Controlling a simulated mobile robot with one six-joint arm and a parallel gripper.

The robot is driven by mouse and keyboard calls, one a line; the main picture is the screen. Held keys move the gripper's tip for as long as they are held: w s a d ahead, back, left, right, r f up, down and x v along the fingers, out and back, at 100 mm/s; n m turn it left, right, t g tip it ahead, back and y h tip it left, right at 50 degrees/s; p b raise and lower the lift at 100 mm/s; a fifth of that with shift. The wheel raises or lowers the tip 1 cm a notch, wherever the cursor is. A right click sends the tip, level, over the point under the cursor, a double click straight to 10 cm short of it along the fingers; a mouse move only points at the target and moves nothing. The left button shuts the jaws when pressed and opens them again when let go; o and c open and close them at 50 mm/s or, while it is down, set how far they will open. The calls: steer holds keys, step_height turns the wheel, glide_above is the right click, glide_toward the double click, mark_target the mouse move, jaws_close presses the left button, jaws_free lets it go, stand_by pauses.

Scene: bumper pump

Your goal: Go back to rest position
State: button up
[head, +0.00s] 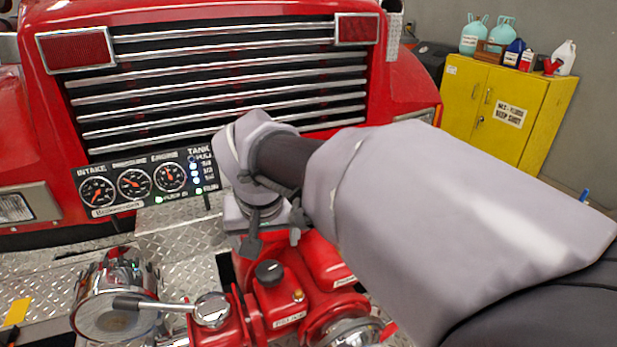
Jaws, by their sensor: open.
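My grey-sleeved arm reaches in from the lower right. My gripper (272,238) hangs below its wrist with dark fingers spread apart. It is open, and I see nothing between the fingers. It is just above or behind a red pump (317,262) with a black knob (268,272) on top. I cannot tell whether the fingers touch the pump. My wrist and forearm hide part of the pump and the truck front behind it.
A chrome valve (212,309) with a lever and a chrome-capped inlet (110,300) stand at lower left. A gauge panel (148,184) is behind them. The red truck's grille (220,85) closes the back. A yellow cabinet (505,115) with bottles on top stands at right.

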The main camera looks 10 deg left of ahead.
steer(key=s+d+f+m+b, duration=0.2)
steer(key=s+d+m+b, duration=0.15)
steer(key=d, duration=0.85)
steer(key=s+d+f+m+t+b, duration=0.1)
steer(key=s+d+f+m+b, duration=0.3)
steer(key=s+d+f, duration=0.4)
steer(key=s+d+b, duration=0.1)
steer(key=s+d, duration=0.3)
steer(key=s, duration=0.2)
steer(key=shift+s+d+f+m+y, duration=0.15)
steer(key=shift+s+d+m+y, duration=0.05)
steer(key=shift+d+m+y, duration=0.15)
